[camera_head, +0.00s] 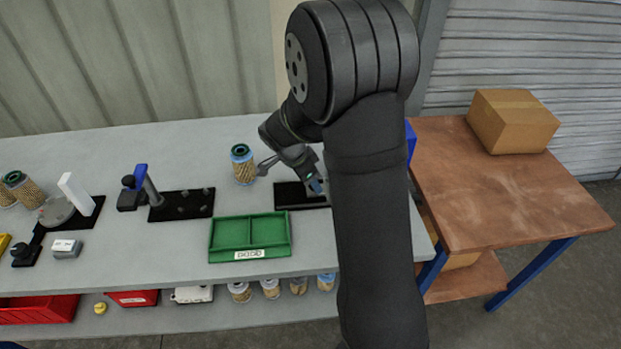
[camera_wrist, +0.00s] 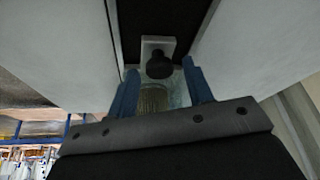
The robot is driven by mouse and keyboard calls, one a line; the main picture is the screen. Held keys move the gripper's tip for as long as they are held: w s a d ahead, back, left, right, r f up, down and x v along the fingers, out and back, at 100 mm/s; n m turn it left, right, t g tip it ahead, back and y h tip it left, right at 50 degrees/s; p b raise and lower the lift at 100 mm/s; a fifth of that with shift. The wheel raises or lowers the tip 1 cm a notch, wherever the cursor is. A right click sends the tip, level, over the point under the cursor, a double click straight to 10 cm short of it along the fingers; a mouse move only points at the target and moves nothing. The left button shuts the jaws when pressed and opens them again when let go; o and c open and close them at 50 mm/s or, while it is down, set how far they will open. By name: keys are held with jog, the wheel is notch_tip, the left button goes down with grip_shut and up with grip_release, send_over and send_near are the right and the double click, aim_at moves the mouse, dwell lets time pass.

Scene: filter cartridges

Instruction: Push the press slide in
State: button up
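In the wrist view, a dark round knob (camera_wrist: 158,65) sits on a pale grey block (camera_wrist: 150,45), which looks like the press slide. A dark strip runs behind it. My gripper (camera_wrist: 161,80) shows two blue fingers spread apart, with the knob just beyond and between their tips. A mesh-sided cartridge (camera_wrist: 153,99) shows in the gap between the fingers; I cannot tell contact. In the head view, my gripper (camera_head: 317,186) is low over a black base plate (camera_head: 290,196). My arm hides the right part of that plate and most of the press.
A cartridge (camera_head: 243,168) with a green top stands left of my gripper. A green tray (camera_head: 250,216) lies in front. A black fixture (camera_head: 180,205) with a blue-topped post is further left. A wooden table (camera_head: 510,200) with a cardboard box (camera_head: 512,122) stands right.

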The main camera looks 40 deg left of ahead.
grip_shut()
jog(key=shift+w+d, duration=1.55)
jog(key=shift+d, duration=0.05)
jog(key=shift+o, duration=0.9)
grip_release()
jog(key=shift+r, duration=0.1)
jog(key=v, duration=1.7)
jog(key=shift+s, duration=0.15)
jog(key=shift+a, duration=0.1)
